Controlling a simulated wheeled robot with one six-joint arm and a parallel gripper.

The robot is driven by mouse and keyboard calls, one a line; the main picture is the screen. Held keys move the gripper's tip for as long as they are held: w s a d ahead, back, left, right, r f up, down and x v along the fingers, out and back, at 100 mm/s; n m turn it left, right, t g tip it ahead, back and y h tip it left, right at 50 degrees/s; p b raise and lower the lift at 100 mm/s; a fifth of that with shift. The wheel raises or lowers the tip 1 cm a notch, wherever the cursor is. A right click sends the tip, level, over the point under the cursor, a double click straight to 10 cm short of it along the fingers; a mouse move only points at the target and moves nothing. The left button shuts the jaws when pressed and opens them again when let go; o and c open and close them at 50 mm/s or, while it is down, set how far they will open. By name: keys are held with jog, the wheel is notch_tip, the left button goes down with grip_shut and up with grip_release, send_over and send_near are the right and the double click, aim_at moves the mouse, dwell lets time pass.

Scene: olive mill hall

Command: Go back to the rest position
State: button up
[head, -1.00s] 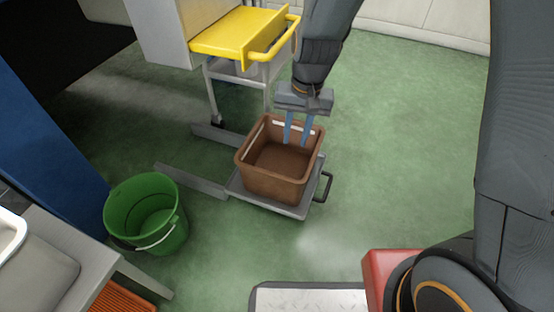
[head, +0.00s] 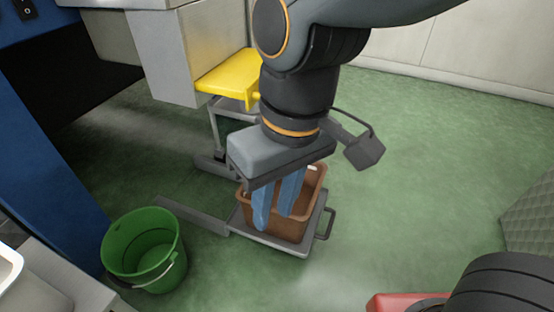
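My gripper (head: 273,216) hangs in the middle of the head view with its two blue fingers pointing down. The fingers stand apart with a gap between them, and nothing shows in the gap but the crate behind. The brown crate (head: 314,190) sits on a low grey platform (head: 270,243) on the floor. From this view the fingers cover much of the crate's near side and inside. They look nearer to the camera than the crate, and I cannot tell their height above it.
A green bucket (head: 145,250) stands on the floor at the left. A yellow tray (head: 229,72) on a metal cart is behind the gripper, partly hidden by my arm. A blue upright (head: 58,170) is at far left. The green floor at right is mostly clear.

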dwell(0.4)
jog(key=shift+d+r+m+p, duration=0.1)
jog(key=shift+r+m+p, duration=0.3)
jog(key=shift+r+p, duration=0.95)
jog(key=shift+r+p, duration=0.3)
jog(key=shift+r, duration=0.05)
jog(key=d+r+m+p, duration=0.2)
jog(key=d+r+p, duration=0.5)
jog(key=p, duration=0.5)
jog(key=d+r+m+h+p, duration=0.1)
jog(key=d+r+m+p, duration=0.1)
jog(key=d+r+p, duration=0.5)
jog(key=d+r+m+p, duration=0.2)
jog(key=d+r+p, duration=0.4)
jog(key=r+p, duration=0.8)
jog(key=p, duration=0.5)
jog(key=shift+d+r+m, duration=0.4)
